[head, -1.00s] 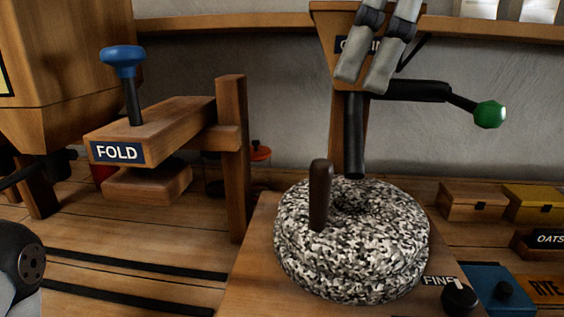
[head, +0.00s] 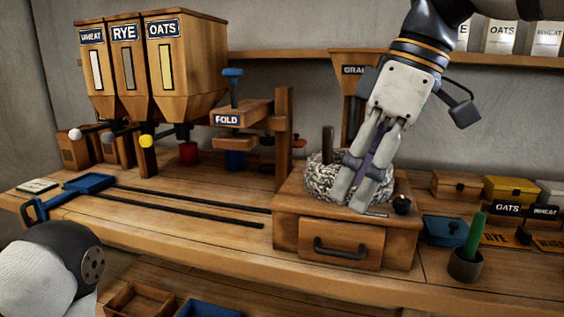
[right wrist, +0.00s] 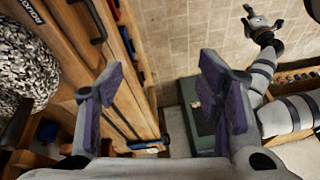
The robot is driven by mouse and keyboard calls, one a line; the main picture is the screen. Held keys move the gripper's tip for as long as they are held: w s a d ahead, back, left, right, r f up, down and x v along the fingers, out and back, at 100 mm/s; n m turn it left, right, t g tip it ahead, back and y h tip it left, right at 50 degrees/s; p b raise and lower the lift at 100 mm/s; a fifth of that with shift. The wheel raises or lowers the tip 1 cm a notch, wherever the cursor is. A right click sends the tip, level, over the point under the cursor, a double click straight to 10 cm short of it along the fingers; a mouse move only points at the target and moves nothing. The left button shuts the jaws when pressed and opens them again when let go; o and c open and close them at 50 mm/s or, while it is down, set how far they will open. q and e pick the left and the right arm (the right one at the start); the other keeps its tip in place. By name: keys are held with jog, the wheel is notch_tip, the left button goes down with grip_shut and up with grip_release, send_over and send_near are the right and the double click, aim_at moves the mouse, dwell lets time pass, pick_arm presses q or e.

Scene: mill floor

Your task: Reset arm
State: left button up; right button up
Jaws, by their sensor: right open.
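My right gripper (head: 347,205) is open and empty, with its fingers pointing down in front of the speckled millstone (head: 319,180). In the right wrist view its purple-padded fingers (right wrist: 165,90) stand wide apart with nothing between them. The speckled stone (right wrist: 25,65) shows at the left there, beside the fingers. In the head view the gripper hides part of the stone and the grain hopper (head: 352,64). My left arm enters at the lower left, its gripper out of that view. A dark gripper (right wrist: 262,24), seemingly my left one, is small at the top right of the wrist view.
The mill base has a drawer (head: 340,243). Left are the hoppers (head: 170,65), the FOLD press (head: 227,119) and a blue-ended tool (head: 88,183) beside dark rails. Right are small boxes (head: 510,190) and a cup (head: 466,263) with a green stick.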

notch_tip(320, 180, down, 24)
jog(key=a+m+g, duration=0.1)
jog(key=a+m, duration=0.1)
jog(key=m, duration=0.2)
jog(key=s+d+f+m, duration=0.1)
jog(key=s+f+m, duration=0.1)
jog(key=s+f, duration=0.35)
jog(key=s+d+f+m, duration=0.1)
jog(key=s+f+m, duration=0.15)
jog(key=f, duration=0.55)
pick_arm(q)
jog(key=shift+w, duration=0.3)
pick_arm(e)
jog(key=s+d+f+m+h, duration=0.1)
jog(key=s+d+f, duration=0.2)
jog(key=s, duration=0.4)
jog(key=s+d+f+m+h, duration=0.1)
jog(key=s+d+f, duration=0.3)
jog(key=s, duration=0.4)
jog(key=s+d+f+m+h, duration=0.1)
jog(key=s+d+f+m, duration=0.1)
jog(key=s+d, duration=0.3)
jog(key=shift+s+d+f+m+g+h, duration=0.35)
jog(key=shift+s+f, duration=0.3)
jog(key=shift+s, duration=0.55)
pick_arm(q)
jog(key=shift+c, duration=0.2)
pick_arm(e)
jog(key=shift+a, duration=0.1)
